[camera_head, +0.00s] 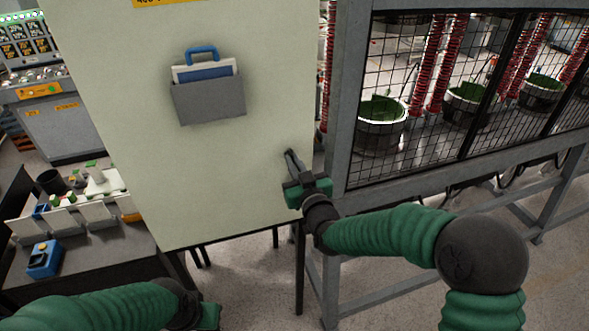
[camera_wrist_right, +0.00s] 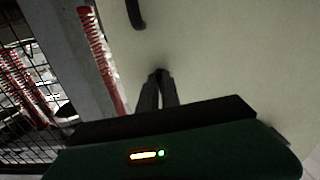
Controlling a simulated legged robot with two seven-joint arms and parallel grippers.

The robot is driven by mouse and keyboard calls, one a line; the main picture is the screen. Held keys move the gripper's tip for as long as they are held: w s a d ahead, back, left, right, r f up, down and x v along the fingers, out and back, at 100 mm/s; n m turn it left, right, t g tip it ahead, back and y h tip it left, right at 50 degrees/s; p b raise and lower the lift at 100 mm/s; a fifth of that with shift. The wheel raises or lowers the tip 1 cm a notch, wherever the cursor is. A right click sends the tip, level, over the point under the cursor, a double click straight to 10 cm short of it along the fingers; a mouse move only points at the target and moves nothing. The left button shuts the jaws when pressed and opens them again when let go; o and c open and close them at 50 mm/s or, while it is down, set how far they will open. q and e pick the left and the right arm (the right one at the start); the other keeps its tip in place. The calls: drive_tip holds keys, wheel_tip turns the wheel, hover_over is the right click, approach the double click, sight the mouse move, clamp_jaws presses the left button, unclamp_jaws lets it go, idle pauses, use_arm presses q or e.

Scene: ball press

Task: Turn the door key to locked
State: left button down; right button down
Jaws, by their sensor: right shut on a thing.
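The pale door (camera_head: 215,195) of a cabinet fills the middle of the head view. A dark grey handle-like piece (camera_head: 292,161) stands at its right edge, just above my right gripper (camera_head: 299,181). In the right wrist view my right gripper (camera_wrist_right: 158,76) has its two fingers close together against the pale door, shut on a small dark thing, likely the key. The fingers hide most of it, so its turn angle cannot be told. A dark curved bar (camera_wrist_right: 136,12) shows beyond the fingertips. My left gripper (camera_head: 208,316) is low at the bottom edge, away from the door; its fingers are not clear.
A grey holder (camera_head: 208,101) with a blue clipboard hangs on the door. A mesh cage (camera_head: 440,110) with red springs and green-lined pots stands on the right, its grey post close to my right gripper. A bench (camera_head: 95,240) with a blue button box stands on the left.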

drive_tip(key=shift+w+r+m, duration=0.1)
drive_tip(key=shift+r+m, duration=0.4)
drive_tip(key=shift+r, duration=0.05)
drive_tip(key=c, duration=1.6)
unclamp_jaws()
drive_tip(key=shift+f, duration=0.1)
drive_tip(key=shift+o, duration=0.2)
drive_tip(key=shift+f+b, duration=0.15)
drive_tip(key=shift+b, duration=0.15)
drive_tip(key=shift+s+d+f, duration=0.1)
drive_tip(key=shift+s, duration=0.2)
drive_tip(key=b+v, duration=0.3)
drive_tip(key=v, duration=1.3)
drive_tip(key=shift+s, duration=0.2)
